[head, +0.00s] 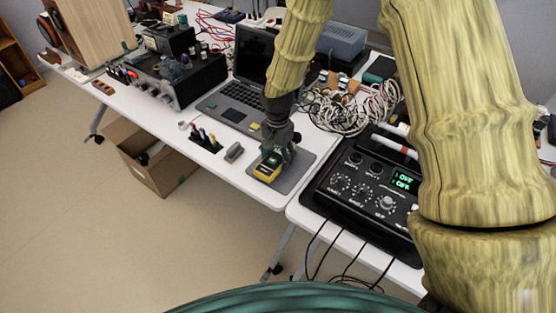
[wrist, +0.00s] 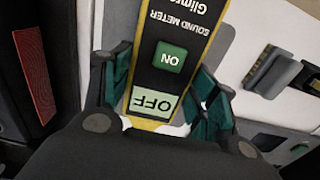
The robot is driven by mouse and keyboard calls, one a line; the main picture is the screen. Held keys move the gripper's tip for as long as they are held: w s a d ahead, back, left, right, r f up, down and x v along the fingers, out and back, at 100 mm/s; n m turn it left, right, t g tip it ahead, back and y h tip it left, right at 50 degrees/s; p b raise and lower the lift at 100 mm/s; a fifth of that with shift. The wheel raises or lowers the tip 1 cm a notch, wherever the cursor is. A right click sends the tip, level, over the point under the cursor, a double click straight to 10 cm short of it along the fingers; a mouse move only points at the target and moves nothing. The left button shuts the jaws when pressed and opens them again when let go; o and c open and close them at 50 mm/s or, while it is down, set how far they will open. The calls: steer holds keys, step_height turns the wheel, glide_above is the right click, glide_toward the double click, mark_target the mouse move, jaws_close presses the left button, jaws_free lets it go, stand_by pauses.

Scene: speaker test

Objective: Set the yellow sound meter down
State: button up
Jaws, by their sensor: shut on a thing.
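The yellow sound meter (head: 267,171) is in my gripper (head: 276,155), over a grey mat (head: 293,178) near the front edge of the white table. I cannot tell whether its underside touches the mat. In the wrist view the meter (wrist: 180,50) has a black face with a green ON button and a pale display reading OFF, upside down in the picture. The green fingers of my gripper (wrist: 163,88) lie on both sides of it.
A black control box (head: 365,190) with knobs and a green display stands close on the right. A laptop (head: 240,105) is behind left. A small grey block (head: 234,152) and a dark pen holder (head: 206,141) stand to the left. Tangled cables (head: 345,108) lie behind.

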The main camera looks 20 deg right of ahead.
mark_target(277, 155)
steer(key=shift+w+f+p, duration=0.2)
steer(key=shift+f+p, duration=0.2)
steer(key=shift+f, duration=1.3)
steer(key=shift+f, duration=0.15)
steer(key=o, duration=1.2)
steer(key=shift+r+b, duration=0.9)
steer(key=shift+r, duration=5.25)
